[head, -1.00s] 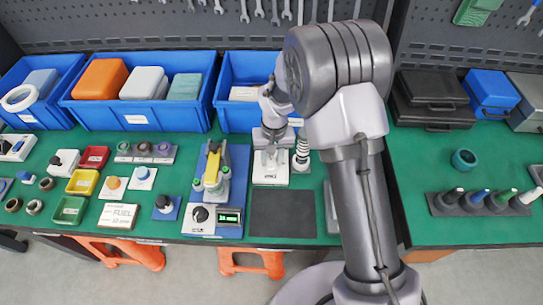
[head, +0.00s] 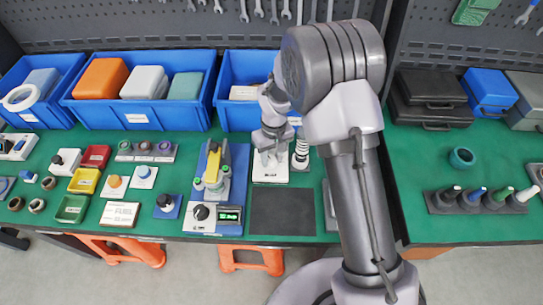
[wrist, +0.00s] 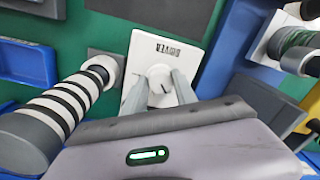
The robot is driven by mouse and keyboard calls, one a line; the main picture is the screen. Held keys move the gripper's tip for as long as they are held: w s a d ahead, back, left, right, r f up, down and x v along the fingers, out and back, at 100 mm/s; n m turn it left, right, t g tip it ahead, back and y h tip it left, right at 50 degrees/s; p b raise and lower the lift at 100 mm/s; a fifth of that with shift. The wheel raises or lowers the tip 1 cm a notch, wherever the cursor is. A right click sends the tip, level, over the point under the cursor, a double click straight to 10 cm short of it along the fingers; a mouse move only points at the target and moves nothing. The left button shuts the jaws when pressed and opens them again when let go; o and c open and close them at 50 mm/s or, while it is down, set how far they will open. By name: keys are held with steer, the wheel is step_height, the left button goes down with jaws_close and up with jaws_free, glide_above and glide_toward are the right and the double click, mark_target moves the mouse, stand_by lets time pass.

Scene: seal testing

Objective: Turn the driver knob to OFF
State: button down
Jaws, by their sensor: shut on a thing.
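The driver knob (wrist: 159,74) is a round white knob with a dark pointer line on a white plate (wrist: 150,48). Printed lettering on the plate appears upside down in the wrist view and is too blurred to read. In the head view the plate (head: 270,179) lies on the green bench and my gripper hides the knob. My gripper (wrist: 160,86) is shut on the knob, with one grey finger on each side of it. It also shows in the head view (head: 268,157), reaching down over the plate.
A black-and-white striped cylinder (head: 301,152) stands close to the plate's right. A yellow-handled device (head: 212,168) with a green display (head: 229,216) is on the left. A dark mat (head: 283,211) lies in front. Blue bins (head: 140,117) line the back.

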mark_target(274, 159)
steer(key=c, duration=1)
jaws_free()
step_height(274, 159, up, 18)
steer(key=p, duration=0.5)
steer(key=shift+w+d+f, duration=0.15)
steer(key=shift+d+f, duration=0.1)
steer(key=shift+d, duration=0.1)
